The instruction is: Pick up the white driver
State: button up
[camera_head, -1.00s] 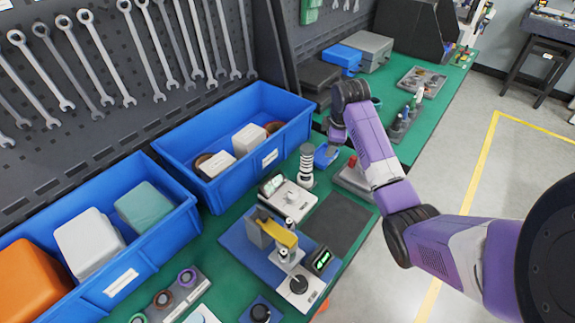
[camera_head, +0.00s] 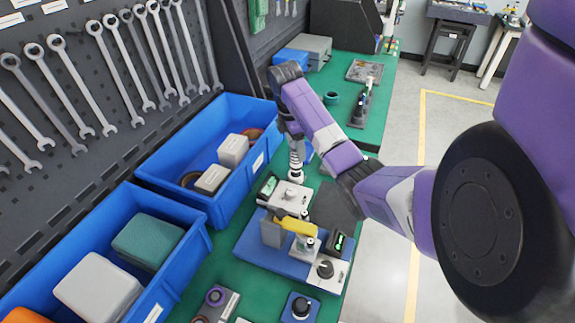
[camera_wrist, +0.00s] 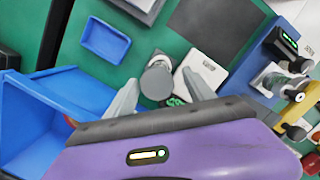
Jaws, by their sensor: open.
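The white driver (camera_head: 296,169), white with dark bands, stands upright on the green bench beside the long blue bin in the head view. In the wrist view it is seen from above as a pale round top with a grey body (camera_wrist: 157,84). My gripper (camera_wrist: 160,78) is open, with one finger on each side of the driver. No contact between fingers and driver can be made out. In the head view my gripper (camera_head: 292,133) points down over the driver and hides its upper part.
The long blue bin (camera_head: 224,204) stands left of the driver. A small blue tray (camera_wrist: 105,40) lies close by. A white scale-like device (camera_head: 290,197) and a blue fixture with a yellow part (camera_head: 296,226) sit in front. A dark mat (camera_wrist: 215,28) lies flat alongside.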

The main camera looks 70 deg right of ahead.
aim_at(296, 163)
jog(key=shift+s+f, duration=0.1)
jog(key=shift+f, duration=0.85)
jog(key=shift+s+d+f+p, duration=0.1)
jog(key=shift+d+f+p, duration=0.1)
jog(key=shift+f, duration=1.05)
jog(key=shift+s+d+f+p, duration=0.1)
jog(key=shift+d+f+p, duration=0.1)
jog(key=shift+f, duration=1)
grip_shut()
